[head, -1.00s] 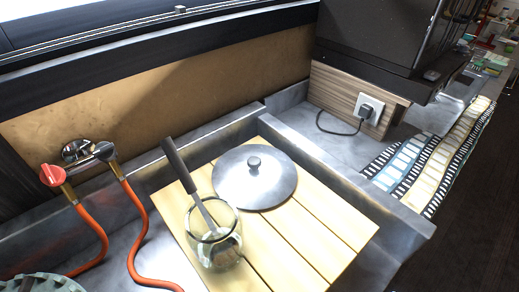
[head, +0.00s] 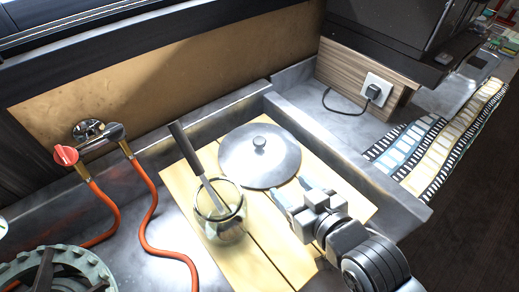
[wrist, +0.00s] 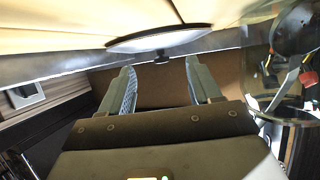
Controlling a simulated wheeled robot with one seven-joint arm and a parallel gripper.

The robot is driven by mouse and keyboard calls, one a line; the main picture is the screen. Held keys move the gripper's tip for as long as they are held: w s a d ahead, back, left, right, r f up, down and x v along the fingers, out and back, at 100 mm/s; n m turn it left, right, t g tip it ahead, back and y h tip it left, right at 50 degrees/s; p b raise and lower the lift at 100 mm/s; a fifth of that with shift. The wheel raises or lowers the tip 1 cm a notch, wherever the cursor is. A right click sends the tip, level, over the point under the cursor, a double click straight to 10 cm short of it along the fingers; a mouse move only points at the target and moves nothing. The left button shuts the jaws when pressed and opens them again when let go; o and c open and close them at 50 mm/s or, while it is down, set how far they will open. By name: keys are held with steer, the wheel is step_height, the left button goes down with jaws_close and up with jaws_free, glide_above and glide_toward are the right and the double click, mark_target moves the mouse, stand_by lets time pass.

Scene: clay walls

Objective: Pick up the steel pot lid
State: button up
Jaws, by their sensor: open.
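The steel pot lid (head: 255,163) is a round grey disc with a small knob on top. It lies knob up on the wooden slatted board (head: 262,240) in the head view. My gripper (head: 290,188) is open and empty, just to the lower right of the lid, with its fingers pointing toward it. In the wrist view the picture is inverted; the lid (wrist: 165,38) shows edge-on, its knob beyond and between the open fingers (wrist: 160,70). The fingers look apart from the knob.
A glass jar (head: 219,222) holding a dark-handled utensil (head: 188,148) stands left of the lid; it also shows at the right of the wrist view (wrist: 283,65). Metal ledges border the board. Red hoses (head: 152,200) and a green-grey burner (head: 58,270) lie left.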

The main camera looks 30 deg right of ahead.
glide_toward(260, 141)
steer(key=shift+w+a+f+g, duration=0.15)
steer(key=shift+w+f, duration=0.2)
steer(key=shift+w, duration=0.2)
steer(key=shift+w+a+f+g, duration=0.15)
steer(key=shift+w+f, duration=0.15)
steer(key=shift+w, duration=0.25)
steer(key=shift+d+r+p+x, duration=0.15)
steer(key=shift+p+x, duration=0.25)
steer(key=shift+x, duration=1.55)
steer(key=shift+d+r+p+x, duration=0.15)
steer(key=shift+p+x, duration=0.2)
steer(key=shift+x, duration=1.6)
steer(key=shift+w, duration=0.15)
steer(key=c, duration=1.1)
steer(key=shift+c, duration=0.2)
